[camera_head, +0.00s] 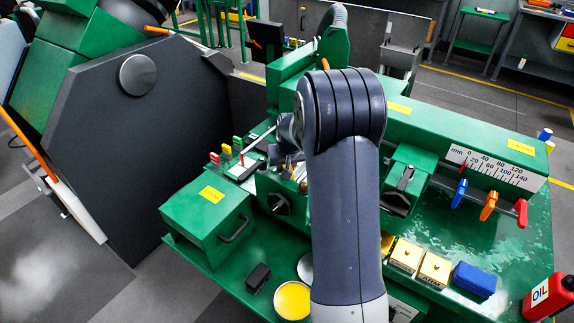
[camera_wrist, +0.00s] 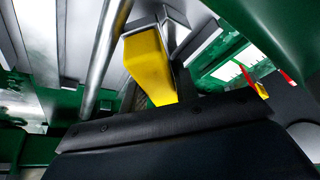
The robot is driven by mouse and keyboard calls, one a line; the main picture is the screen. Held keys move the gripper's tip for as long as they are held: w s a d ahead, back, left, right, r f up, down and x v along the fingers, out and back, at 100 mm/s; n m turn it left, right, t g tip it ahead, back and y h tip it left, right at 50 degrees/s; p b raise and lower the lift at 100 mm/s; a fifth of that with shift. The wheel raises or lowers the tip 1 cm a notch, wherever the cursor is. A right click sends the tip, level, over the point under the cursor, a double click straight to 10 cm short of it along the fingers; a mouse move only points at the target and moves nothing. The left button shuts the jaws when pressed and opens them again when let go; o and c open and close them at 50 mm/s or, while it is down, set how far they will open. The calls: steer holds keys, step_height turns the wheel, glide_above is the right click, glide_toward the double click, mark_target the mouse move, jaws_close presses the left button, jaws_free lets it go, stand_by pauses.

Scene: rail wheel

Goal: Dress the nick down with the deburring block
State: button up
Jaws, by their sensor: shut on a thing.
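My gripper (camera_head: 290,150) is at the green machine, mostly hidden behind my arm in the head view. In the wrist view a yellow block (camera_wrist: 150,65) sticks out beyond the dark strip across the lower frame, with a grey edge along its right side. It appears to be the deburring block, and my gripper is shut on it. A silver rod (camera_wrist: 105,55) runs just left of the block. I cannot tell whether the block touches the metal around it. The nick cannot be made out in either view.
A large dark eight-sided plate (camera_head: 150,135) stands left of the green machine. A green box with a handle (camera_head: 205,215), a small black block (camera_head: 258,277), two yellow-topped blocks (camera_head: 406,256), a blue block (camera_head: 474,279) and a red oil can (camera_head: 548,297) crowd the near bench.

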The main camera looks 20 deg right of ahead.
steer(key=r, duration=0.2)
steer(key=shift+w+d+r+p, duration=0.15)
steer(key=shift+d+r+p, duration=0.05)
steer(key=shift+r+p, duration=1.6)
steer(key=shift+r, duration=1.05)
steer(key=shift+f+b, duration=0.2)
steer(key=shift+b, duration=0.95)
steer(key=shift+f, duration=0.1)
